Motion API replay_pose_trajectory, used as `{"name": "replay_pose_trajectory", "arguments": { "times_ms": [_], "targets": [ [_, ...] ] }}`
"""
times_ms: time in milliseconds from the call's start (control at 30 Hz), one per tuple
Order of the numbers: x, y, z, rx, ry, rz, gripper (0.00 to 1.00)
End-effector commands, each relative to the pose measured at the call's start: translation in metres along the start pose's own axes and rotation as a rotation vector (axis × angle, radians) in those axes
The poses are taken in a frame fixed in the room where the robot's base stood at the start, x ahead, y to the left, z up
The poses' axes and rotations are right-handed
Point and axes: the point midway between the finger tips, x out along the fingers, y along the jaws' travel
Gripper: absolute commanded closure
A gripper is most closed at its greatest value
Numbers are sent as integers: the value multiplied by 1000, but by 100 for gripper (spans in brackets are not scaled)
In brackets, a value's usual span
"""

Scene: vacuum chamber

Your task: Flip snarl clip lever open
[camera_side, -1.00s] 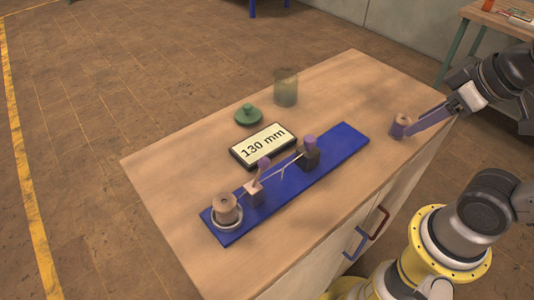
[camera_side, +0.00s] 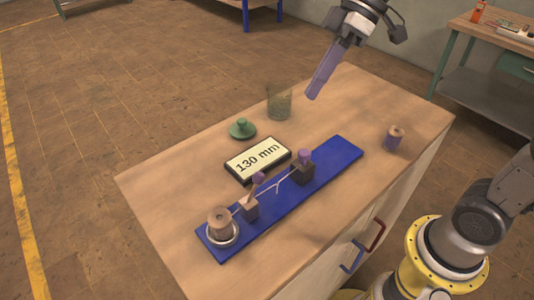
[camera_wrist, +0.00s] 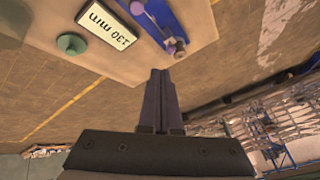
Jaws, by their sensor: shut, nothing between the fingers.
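A blue board (camera_side: 335,156) lies on the wooden bench and carries two clips. One has a light block (camera_side: 250,208) with a purple-knobbed lever (camera_side: 258,178). The other has a dark block (camera_side: 303,173) with a purple-knobbed lever (camera_side: 304,156). Both levers stick up. A thin pale strand (camera_side: 277,188) with a side branch runs between the clips. I cannot tell which is the snarl clip. My gripper (camera_side: 312,95) is shut and empty, above the bench's far side, apart from the clips. Its closed fingers also show in the wrist view (camera_wrist: 160,75).
A wooden spool (camera_side: 220,222) stands in a ring at the board's left end. A "130 mm" display (camera_side: 258,159), green lid (camera_side: 242,129) and clear jar (camera_side: 279,101) lie behind the board.

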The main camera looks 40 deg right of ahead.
Motion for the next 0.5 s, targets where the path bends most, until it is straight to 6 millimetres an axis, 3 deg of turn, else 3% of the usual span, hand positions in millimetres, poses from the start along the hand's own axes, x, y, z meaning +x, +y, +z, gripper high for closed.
{"name": "replay_pose_trajectory", "arguments": {
  "times_ms": [100,233,500],
  "targets": [
    [16,21,-14,22,-1,-61,100],
    [32,38,-18,56,-14,-96,100],
    [46,47,-13,84,-39,-120,100]
  ]
}}
